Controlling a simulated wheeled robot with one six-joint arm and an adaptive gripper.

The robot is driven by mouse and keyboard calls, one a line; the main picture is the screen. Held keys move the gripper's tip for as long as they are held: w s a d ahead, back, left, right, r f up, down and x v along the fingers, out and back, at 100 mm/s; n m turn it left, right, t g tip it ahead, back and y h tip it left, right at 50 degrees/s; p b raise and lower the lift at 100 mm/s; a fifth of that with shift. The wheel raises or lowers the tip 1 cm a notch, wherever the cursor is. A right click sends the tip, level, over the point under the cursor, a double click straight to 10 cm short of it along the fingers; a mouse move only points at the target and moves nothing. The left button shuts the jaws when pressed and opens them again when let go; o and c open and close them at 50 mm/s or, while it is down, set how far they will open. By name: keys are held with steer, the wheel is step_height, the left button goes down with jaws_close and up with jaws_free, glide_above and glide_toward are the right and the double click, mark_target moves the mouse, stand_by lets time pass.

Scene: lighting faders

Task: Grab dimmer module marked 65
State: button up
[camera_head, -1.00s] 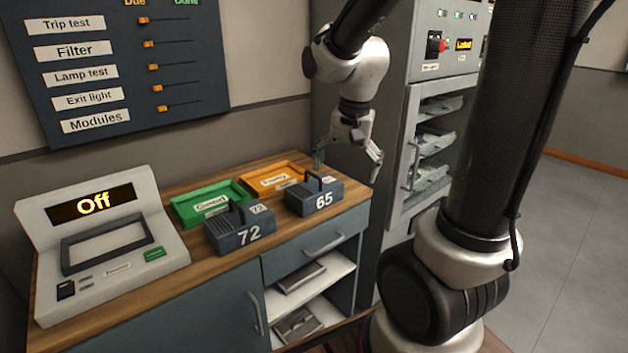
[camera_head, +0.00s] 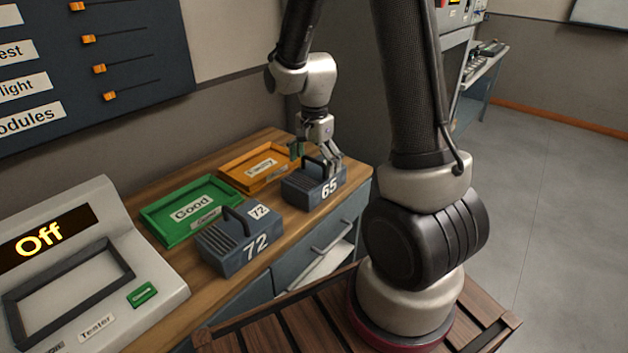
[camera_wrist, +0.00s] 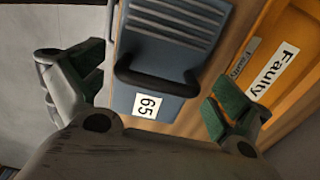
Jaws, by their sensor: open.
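The dimmer module marked 65 (camera_head: 316,187) is a blue-grey box with a dark top handle and vents. It stands on the wooden bench near its right end. In the wrist view the module (camera_wrist: 160,75) lies between my fingers, with its black handle (camera_wrist: 155,82) and white 65 label facing the camera. My gripper (camera_head: 318,160) is open, pointing down just above the module. In the wrist view its green-padded fingers (camera_wrist: 155,98) are spread, one on each side of the module, with no grip on it. Exact fingertip height is hard to tell.
Module 72 (camera_head: 240,240) stands to the left. A green Good tray (camera_head: 150,224) and an orange Faulty tray (camera_head: 234,166) lie behind the modules, the Faulty tray close to one finger. A tester (camera_head: 160,291) reading Off is at the left. A wall panel (camera_head: 150,60) has sliders.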

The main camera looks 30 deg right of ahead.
mark_target(315, 172)
step_height(315, 172, down, 4)
steer(key=shift+s+f, duration=0.1)
steer(key=shift+s, duration=0.05)
steer(key=c, duration=1.5)
